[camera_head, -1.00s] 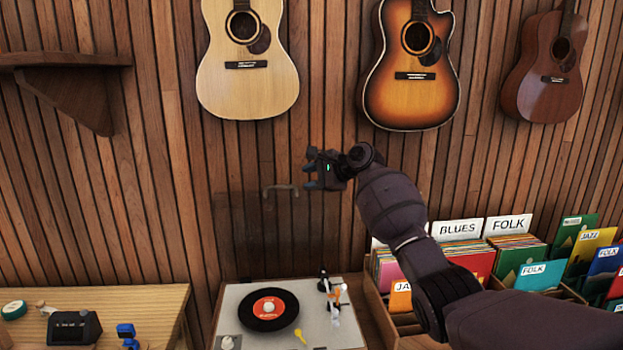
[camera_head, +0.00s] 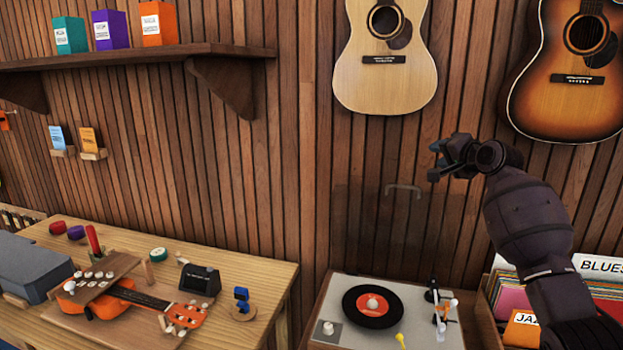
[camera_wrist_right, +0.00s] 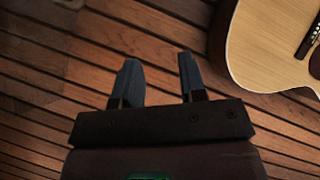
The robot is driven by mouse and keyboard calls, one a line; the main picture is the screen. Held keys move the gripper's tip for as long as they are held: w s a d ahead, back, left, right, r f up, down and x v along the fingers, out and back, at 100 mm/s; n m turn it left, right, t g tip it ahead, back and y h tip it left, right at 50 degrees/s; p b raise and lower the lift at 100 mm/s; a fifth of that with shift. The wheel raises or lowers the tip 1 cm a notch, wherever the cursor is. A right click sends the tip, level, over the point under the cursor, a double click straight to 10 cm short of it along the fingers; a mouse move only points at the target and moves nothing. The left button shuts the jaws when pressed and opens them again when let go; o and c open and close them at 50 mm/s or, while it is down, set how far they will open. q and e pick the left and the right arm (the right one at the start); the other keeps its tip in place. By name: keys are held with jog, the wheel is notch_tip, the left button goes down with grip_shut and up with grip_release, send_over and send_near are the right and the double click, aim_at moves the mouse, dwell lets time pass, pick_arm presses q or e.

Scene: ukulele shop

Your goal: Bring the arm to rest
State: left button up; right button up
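My right gripper (camera_head: 437,160) is raised in front of the slatted wood wall, to the right of the record player (camera_head: 335,325) lid's handle and above the player. Its arm comes in from the lower right. In the right wrist view the gripper (camera_wrist_right: 160,80) shows two dark fingers spread apart, with nothing between them. The record player's clear lid (camera_head: 385,225) stands raised, with its handle (camera_head: 403,188) at the top. A black record (camera_head: 355,300) with a red label lies on the platter. My left gripper is not in view.
A wooden workbench (camera_head: 250,265) at left holds an orange ukulele (camera_head: 150,300) and small tools. A shelf (camera_head: 190,52) with boxes is above it. Guitars (camera_head: 385,60) hang on the wall, and a record crate (camera_head: 480,315) stands behind my right arm.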

jog(key=s+a+f+n+t+h, duration=0.1)
jog(key=s+a+f+n, duration=0.1)
jog(key=s+f+n, duration=0.65)
jog(key=s+a+f+n+t+h, duration=0.1)
jog(key=s+a+f+n+h, duration=0.15)
jog(key=s+f, duration=1.1)
jog(key=s+f+m+g+h, duration=0.1)
jog(key=s+f+g, duration=0.4)
jog(key=s+f, duration=2.1)
jog(key=shift+s+f+g, duration=0.2)
jog(key=shift+s+g, duration=0.1)
jog(key=shift+s, duration=0.85)
